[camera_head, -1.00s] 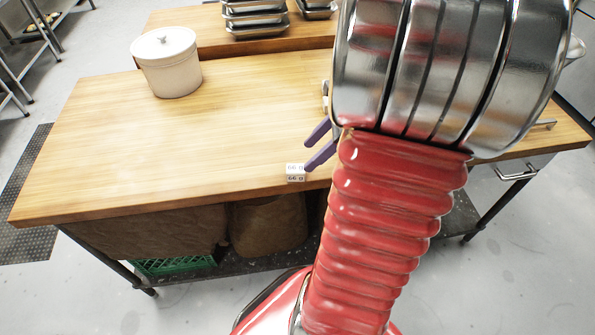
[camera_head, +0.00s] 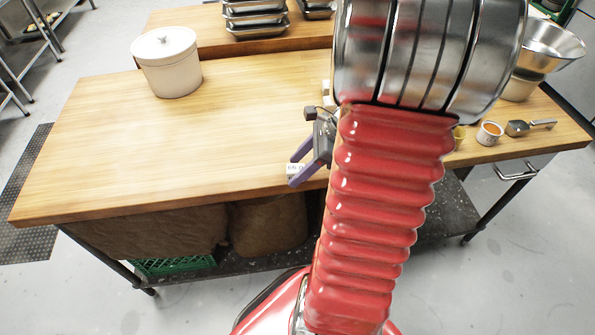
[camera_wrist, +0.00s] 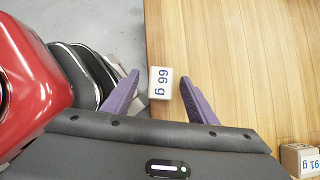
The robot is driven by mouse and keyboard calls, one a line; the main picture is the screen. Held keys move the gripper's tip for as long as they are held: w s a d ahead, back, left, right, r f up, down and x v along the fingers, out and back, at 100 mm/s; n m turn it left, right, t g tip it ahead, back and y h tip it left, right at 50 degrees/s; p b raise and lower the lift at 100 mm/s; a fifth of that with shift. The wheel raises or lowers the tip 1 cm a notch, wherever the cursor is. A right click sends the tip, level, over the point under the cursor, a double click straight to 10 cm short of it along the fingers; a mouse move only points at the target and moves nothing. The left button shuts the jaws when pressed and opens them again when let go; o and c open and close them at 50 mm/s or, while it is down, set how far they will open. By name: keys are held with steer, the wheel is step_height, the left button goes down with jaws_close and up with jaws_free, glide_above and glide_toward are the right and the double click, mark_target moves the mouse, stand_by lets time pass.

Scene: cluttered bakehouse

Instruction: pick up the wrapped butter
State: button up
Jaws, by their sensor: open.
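The wrapped butter looks to be a small white block marked "66 g" (camera_wrist: 160,84), though I see no clear wrapping. In the head view the block (camera_head: 294,171) lies at the table's front edge, partly hidden by a finger. My gripper (camera_head: 292,171) has purple fingers spread apart at the block. In the wrist view my gripper (camera_wrist: 160,78) is open, with one fingertip on each side of the block and a gap on both sides. It holds nothing.
A similar block marked "91 g" (camera_wrist: 300,160) lies on the wooden table (camera_head: 150,140), right of my gripper. A white lidded crock (camera_head: 168,70) stands back left. A small orange-filled cup (camera_head: 490,133), a scoop (camera_head: 528,127) and a metal bowl (camera_head: 550,45) are at right. The table's left is clear.

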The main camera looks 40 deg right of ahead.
steer(key=shift+w+a+f, duration=0.2)
steer(key=shift+w+f, duration=0.05)
steer(key=shift+f, duration=0.25)
steer(key=c, duration=1.2)
